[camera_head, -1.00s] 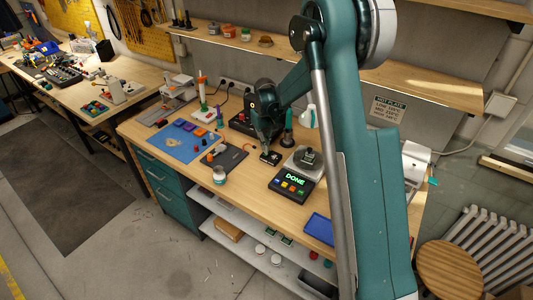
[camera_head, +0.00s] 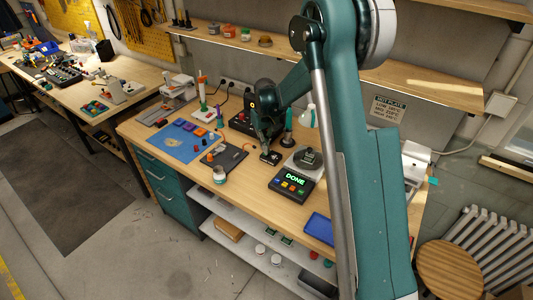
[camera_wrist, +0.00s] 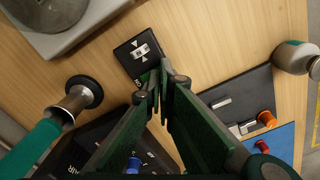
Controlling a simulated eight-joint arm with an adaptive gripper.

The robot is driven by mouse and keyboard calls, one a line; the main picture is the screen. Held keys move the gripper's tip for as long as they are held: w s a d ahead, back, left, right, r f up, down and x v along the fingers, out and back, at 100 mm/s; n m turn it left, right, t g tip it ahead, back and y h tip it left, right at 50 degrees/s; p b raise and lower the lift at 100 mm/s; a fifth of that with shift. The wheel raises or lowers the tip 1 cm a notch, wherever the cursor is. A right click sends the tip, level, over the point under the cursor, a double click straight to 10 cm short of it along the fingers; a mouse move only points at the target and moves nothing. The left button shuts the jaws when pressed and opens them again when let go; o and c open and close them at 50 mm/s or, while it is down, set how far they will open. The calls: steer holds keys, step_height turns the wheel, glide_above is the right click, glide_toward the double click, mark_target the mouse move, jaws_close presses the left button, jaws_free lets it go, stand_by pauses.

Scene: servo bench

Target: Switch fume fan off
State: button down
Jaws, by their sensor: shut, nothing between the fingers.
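A small black switch box (camera_wrist: 140,52) lies on the wooden bench in the wrist view. It has a pale rocker with a white arrow mark on either side. I take it to be the fume fan switch. Green shows at its lower edge, partly hidden by my fingertips. In the head view the same box (camera_head: 270,158) sits just below my gripper (camera_head: 266,146). In the wrist view my gripper (camera_wrist: 163,82) is shut and empty, its tips at the box's lower right edge. I cannot tell whether they touch it.
A hot plate device (camera_head: 293,182) reading DONE stands to the right of the switch. A dark pad (camera_head: 225,157) and a blue mat (camera_head: 178,143) lie to the left. A teal-handled tool (camera_wrist: 70,105) stands close by. Bare wood surrounds the box's upper side.

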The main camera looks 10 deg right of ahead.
steer(key=shift+f+b, duration=0.6)
steer(key=shift+f, duration=0.35)
stand_by(1.0)
steer(key=shift+r+p, duration=0.85)
steer(key=shift+r, duration=2.65)
